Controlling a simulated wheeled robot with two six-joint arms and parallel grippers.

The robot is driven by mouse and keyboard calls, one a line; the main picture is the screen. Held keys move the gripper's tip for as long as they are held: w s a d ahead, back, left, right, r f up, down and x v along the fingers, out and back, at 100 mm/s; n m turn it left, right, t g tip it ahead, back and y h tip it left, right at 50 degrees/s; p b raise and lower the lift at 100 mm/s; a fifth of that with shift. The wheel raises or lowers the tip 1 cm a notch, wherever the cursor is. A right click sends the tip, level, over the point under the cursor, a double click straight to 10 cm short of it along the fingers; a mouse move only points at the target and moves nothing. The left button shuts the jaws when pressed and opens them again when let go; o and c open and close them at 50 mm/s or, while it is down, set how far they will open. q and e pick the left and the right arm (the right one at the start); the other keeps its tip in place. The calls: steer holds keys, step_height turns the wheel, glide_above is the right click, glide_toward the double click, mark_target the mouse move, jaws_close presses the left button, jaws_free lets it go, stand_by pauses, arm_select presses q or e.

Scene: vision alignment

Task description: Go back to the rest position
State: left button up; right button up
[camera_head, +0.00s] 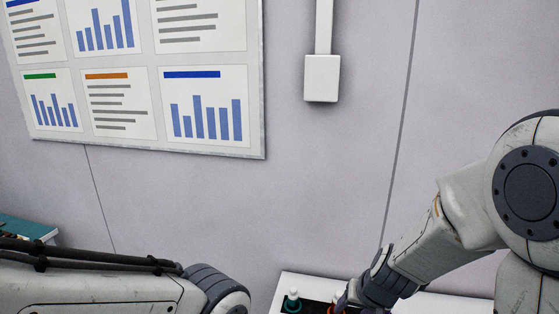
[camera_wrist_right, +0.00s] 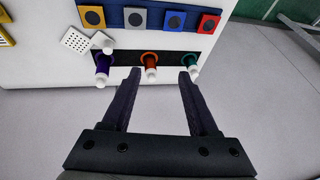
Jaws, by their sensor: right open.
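In the right wrist view my right gripper (camera_wrist_right: 160,75) is open, its two dark fingers pointing toward a white table. An orange piece with a white end (camera_wrist_right: 149,60) shows between and just past the fingertips; no contact is visible. A purple piece with a white end (camera_wrist_right: 102,68) is left of the fingers. A green piece with a white end (camera_wrist_right: 192,62) is by the right fingertip. In the head view, my right arm reaches down to the table at the bottom edge, its gripper mostly cut off. My left arm crosses the bottom left; its gripper is out of frame.
The white table (camera_head: 440,302) carries a black strip under the pieces. Grey, blue and red squares with dark discs (camera_wrist_right: 174,20) line a dark blue strip behind. A white perforated block (camera_wrist_right: 75,41) lies left. A chart board (camera_head: 200,152) and white box (camera_head: 322,78) are on the wall.

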steer(key=s+d+n+g+h, duration=0.1)
steer(key=s+d+n+g, duration=0.1)
steer(key=s, duration=0.6)
steer(key=s+a+r+n+g, duration=0.1)
steer(key=s+a+r+n, duration=0.2)
steer(key=s+a, duration=0.3)
steer(key=s+a+r+n+g+y, duration=0.1)
steer(key=s+a+r+n, duration=0.2)
steer(key=s+a, duration=0.4)
steer(key=shift+s+a+n+g, duration=0.2)
steer(key=shift+n+g, duration=0.1)
steer(key=shift+n, duration=0.5)
steer(key=shift+s+r, duration=0.1)
steer(key=shift+s, duration=0.05)
steer(key=shift+c, duration=0.3)
